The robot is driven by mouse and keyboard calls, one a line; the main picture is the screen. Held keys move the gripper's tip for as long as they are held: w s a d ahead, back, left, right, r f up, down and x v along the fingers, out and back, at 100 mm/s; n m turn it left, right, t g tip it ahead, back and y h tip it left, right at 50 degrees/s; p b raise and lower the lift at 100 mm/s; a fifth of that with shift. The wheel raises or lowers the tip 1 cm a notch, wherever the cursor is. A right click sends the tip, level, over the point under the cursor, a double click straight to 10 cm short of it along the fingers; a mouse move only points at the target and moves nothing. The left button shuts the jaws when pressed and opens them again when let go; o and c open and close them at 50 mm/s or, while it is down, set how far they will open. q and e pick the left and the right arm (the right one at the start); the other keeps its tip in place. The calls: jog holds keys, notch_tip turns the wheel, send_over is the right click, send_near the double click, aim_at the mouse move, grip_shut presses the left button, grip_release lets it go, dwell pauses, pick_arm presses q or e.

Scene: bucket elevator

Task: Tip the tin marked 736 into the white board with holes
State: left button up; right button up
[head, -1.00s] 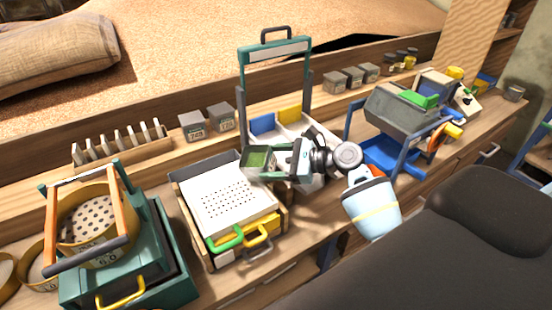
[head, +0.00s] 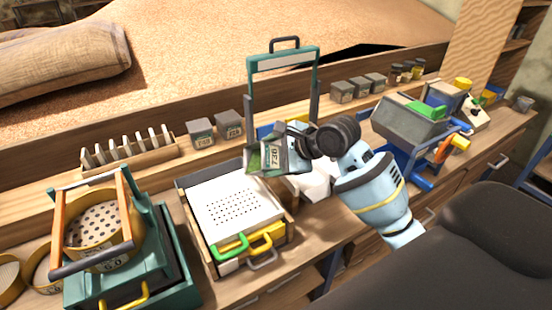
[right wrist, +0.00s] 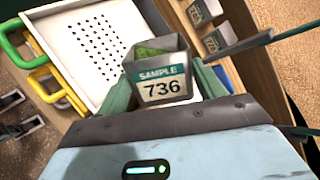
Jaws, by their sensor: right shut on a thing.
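The tin marked 736 (head: 272,157) is a grey metal tin with a green and white label. It is tilted in the head view, its mouth toward the left, with green contents showing inside. My right gripper (head: 290,150) is shut on it. In the right wrist view the tin (right wrist: 163,88) sits between the fingers, its label reading SAMPLE 736. The white board with holes (head: 232,204) lies in a wooden frame to the left of and below the tin. In the right wrist view the board (right wrist: 92,45) lies beyond the tin. My left gripper is not in view.
Green and yellow handles (head: 230,246) stick out at the board's front. A teal stand with sieve (head: 105,225) is at left. A teal-topped frame (head: 283,62) rises behind the tin. Two more tins (head: 200,131) stand on the ledge behind. A grey hopper (head: 408,120) stands at right.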

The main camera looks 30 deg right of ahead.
aim_at(280, 157)
jog(key=shift+a+r+n+h, duration=0.55)
jog(key=shift+r+h, duration=0.15)
jog(key=shift+h, duration=0.1)
jog(key=a+h, duration=0.1)
jog(key=a+r+n+h, duration=0.1)
jog(key=shift+a+r+h, duration=0.1)
jog(key=shift+h, duration=0.2)
jog(key=shift+s+a, duration=0.1)
jog(key=shift+s, duration=0.05)
jog(key=d+f+m+y, duration=0.1)
jog(key=d+y, duration=0.2)
jog(key=shift+f+m, duration=0.35)
jog(key=shift+f, duration=0.05)
notch_tip(280, 157, down, 7)
jog(key=d+m+t+y, duration=0.2)
jog(key=d+m+y, duration=0.1)
jog(key=m+y, duration=0.3)
jog(key=d+r, duration=0.1)
jog(key=r+y, duration=0.1)
jog(key=d+r+y, duration=0.1)
jog(key=shift+w+d+r, duration=0.2)
jog(key=shift+d+r, duration=0.1)
jog(key=shift+r, duration=0.05)
jog(key=shift+a+f+m+t+y, duration=0.1)
jog(key=shift+f+m+t+y, duration=0.3)
jog(key=shift+f+t+y, duration=0.15)
